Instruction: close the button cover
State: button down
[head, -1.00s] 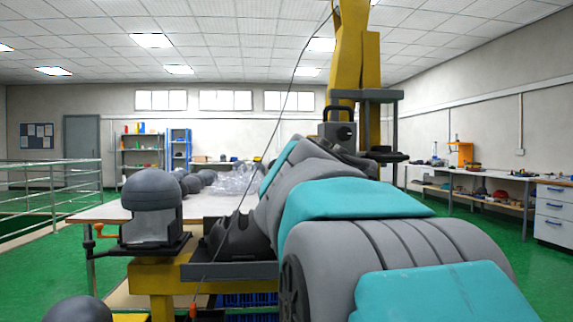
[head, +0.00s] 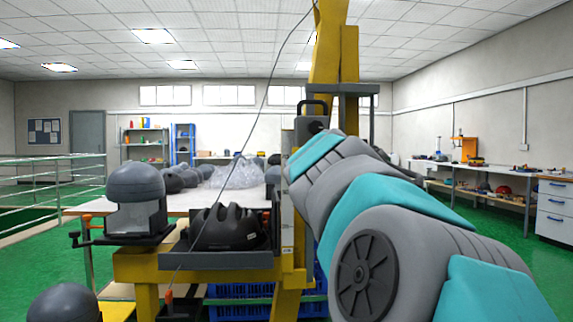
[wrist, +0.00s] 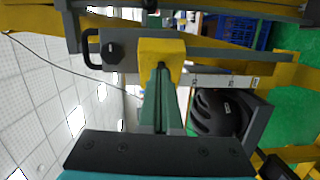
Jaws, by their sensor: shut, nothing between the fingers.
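My gripper (wrist: 160,68) is shut and empty in the wrist view, its narrow green fingers pointing at a yellow block (wrist: 172,47). The fingertips overlap this block in the picture; I cannot tell whether they touch it. The block sits next to a dark grey box with a handle and a round knob (wrist: 112,52). This box also shows in the head view (head: 310,122), above my forearm. I cannot make out a button or its cover clearly. In the head view my arm hides the gripper and the yellow block.
A black helmet (head: 228,228) lies in a grey tray (head: 225,262) left of the yellow post (head: 349,60). A grey headform (head: 137,187) stands further left. A thin cable (head: 269,75) hangs across the view. A white-topped table (head: 95,205) stands behind.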

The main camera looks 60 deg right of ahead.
jog(key=s+d+p, duration=0.1)
jog(key=s+d, duration=0.1)
jog(key=d, duration=0.4)
jog(key=shift+s, duration=0.15)
dwell(0.3)
dwell(0.4)
